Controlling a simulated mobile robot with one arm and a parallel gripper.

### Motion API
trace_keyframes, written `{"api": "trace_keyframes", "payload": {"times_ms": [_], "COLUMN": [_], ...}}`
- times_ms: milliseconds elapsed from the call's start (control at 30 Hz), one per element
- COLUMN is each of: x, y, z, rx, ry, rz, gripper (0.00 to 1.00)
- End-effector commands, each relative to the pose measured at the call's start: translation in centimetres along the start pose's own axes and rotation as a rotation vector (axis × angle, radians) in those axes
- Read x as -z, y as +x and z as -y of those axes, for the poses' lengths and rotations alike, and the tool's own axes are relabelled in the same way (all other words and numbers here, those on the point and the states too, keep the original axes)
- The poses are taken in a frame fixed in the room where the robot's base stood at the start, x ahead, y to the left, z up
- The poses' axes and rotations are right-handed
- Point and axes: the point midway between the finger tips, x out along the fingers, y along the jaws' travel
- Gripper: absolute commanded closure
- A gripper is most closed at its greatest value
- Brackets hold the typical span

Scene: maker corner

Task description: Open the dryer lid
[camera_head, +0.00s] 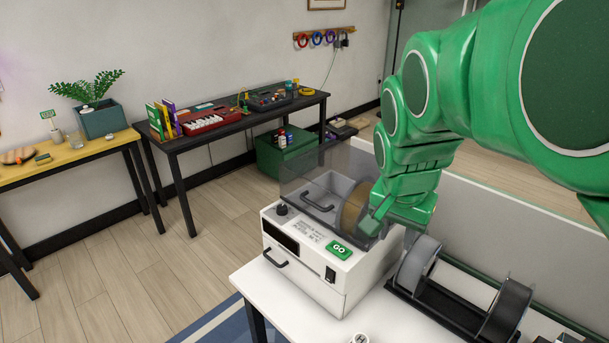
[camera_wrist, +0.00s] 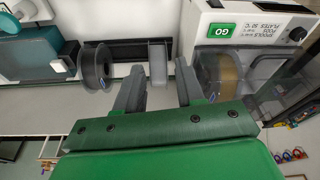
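The dryer is a white box (camera_head: 312,279) with a green GO button (camera_head: 339,250), on the white table. Its smoky clear lid (camera_head: 310,163) stands above the box; how far it is open is hard to tell. A dark bar handle (camera_head: 317,203) shows near the lid's front, and a tan spool (camera_head: 352,208) sits inside. The wrist view shows the dryer's front (camera_wrist: 255,22), spool (camera_wrist: 225,75) and handle (camera_wrist: 263,75) at the right. My gripper (camera_wrist: 159,88) is open and empty, beside the dryer's right side in the head view, where the arm hides part of it.
A black handle (camera_head: 275,258) is on the dryer's front. A dark bench (camera_head: 230,127) stands behind; the floor at left is clear.

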Motion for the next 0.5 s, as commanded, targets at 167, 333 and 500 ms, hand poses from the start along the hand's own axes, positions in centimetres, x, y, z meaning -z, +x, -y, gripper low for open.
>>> {"api": "trace_keyframes", "payload": {"times_ms": [167,333,500], "x": [2.9,3.9,5.2], "y": [-0.3,0.2,0.9], "z": [1.6,1.7,2.1], "rx": [-0.002,-0.075,-0.166], "ry": [0.069,0.025,-0.030], "rz": [-0.051,-0.066,-0.082], "gripper": [0.62,0.62,0.62]}}
